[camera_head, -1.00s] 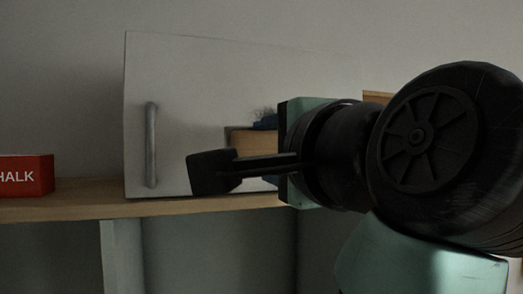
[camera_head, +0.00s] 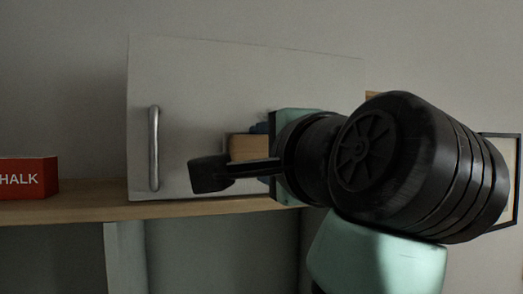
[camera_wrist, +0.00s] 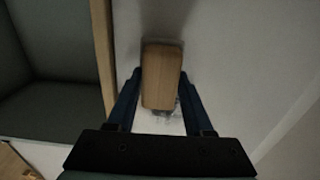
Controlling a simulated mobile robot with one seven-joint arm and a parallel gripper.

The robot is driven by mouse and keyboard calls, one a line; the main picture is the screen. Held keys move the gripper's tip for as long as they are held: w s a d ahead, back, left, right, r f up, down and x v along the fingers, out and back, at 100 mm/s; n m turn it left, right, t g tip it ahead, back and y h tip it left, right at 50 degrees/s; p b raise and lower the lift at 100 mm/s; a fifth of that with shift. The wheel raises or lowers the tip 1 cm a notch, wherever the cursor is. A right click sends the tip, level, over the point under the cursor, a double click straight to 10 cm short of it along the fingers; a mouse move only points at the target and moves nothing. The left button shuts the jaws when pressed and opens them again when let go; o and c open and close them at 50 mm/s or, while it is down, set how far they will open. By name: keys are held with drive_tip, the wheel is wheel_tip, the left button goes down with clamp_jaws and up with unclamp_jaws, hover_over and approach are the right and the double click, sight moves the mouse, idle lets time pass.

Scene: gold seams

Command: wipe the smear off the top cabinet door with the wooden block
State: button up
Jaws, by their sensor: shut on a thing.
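The top cabinet door (camera_head: 190,115) is a pale flat panel with a metal bar handle (camera_head: 154,148) near its left edge. My gripper (camera_wrist: 161,78) is shut on the wooden block (camera_wrist: 162,88), with one dark blue finger on each side. In the head view the block (camera_head: 247,147) is at the right half of the door, partly hidden by my arm. I cannot tell for sure whether it touches the panel. In the wrist view a grey smear (camera_wrist: 166,115) shows on the door beside the block's lower end, between the fingers; the block may cover more of it.
A wooden shelf (camera_head: 85,208) runs under the door. A red chalk box (camera_head: 28,178) stands on it at the left, clear of my arm. Open dark compartments lie below. A framed picture (camera_head: 517,180) hangs at the far right.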

drive_tip(key=shift+x, duration=0.95)
